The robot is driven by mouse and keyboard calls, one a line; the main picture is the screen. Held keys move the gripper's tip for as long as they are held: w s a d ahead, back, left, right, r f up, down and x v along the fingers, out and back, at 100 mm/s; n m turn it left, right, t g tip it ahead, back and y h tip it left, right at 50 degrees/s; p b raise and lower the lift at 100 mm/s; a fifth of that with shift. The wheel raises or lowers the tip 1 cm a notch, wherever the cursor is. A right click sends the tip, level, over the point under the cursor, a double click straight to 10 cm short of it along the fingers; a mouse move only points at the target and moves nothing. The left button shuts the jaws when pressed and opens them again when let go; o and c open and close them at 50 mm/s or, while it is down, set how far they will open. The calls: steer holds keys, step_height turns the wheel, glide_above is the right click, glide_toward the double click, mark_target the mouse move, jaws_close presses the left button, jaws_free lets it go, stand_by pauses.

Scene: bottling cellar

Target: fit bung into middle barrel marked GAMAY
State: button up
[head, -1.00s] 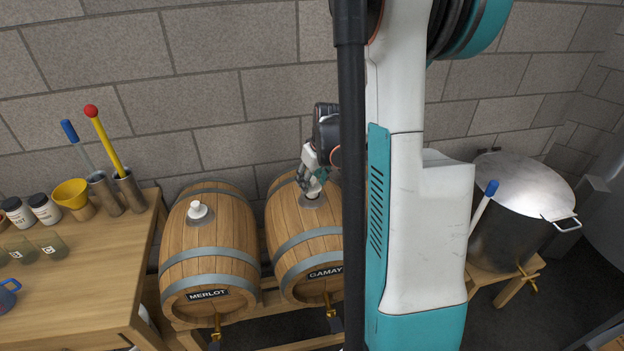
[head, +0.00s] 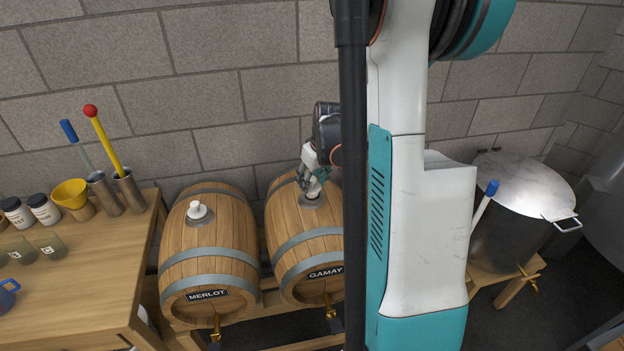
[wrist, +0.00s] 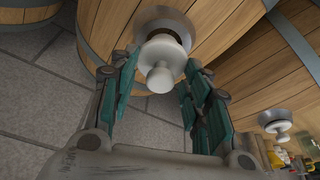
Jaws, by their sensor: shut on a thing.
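The barrel marked GAMAY (head: 296,245) lies on its side on a wooden stand, partly hidden on the right by my arm. Its bung hole has a grey metal collar on top, which shows in the wrist view (wrist: 168,20). My gripper (head: 313,191) is at this hole from above. The bung is lined up closely with the collar. I cannot tell how deep it sits, as a dark brownish part shows between flange and collar.
The MERLOT barrel (head: 208,258) stands to the left with a white bung (head: 197,210) in its top. A wooden table (head: 85,270) with a yellow funnel (head: 70,194) and jars is at far left. A lidded steel pot (head: 520,205) stands at right. The block wall is close behind.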

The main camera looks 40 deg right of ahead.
steer(key=shift+f+b, duration=1.05)
steer(key=shift+f, duration=0.1)
stand_by(0.8)
steer(key=o, duration=1.1)
steer(key=o, duration=0.5)
steer(key=shift+r, duration=0.1)
steer(key=shift+r+p, duration=2.75)
steer(key=shift+r, duration=1.2)
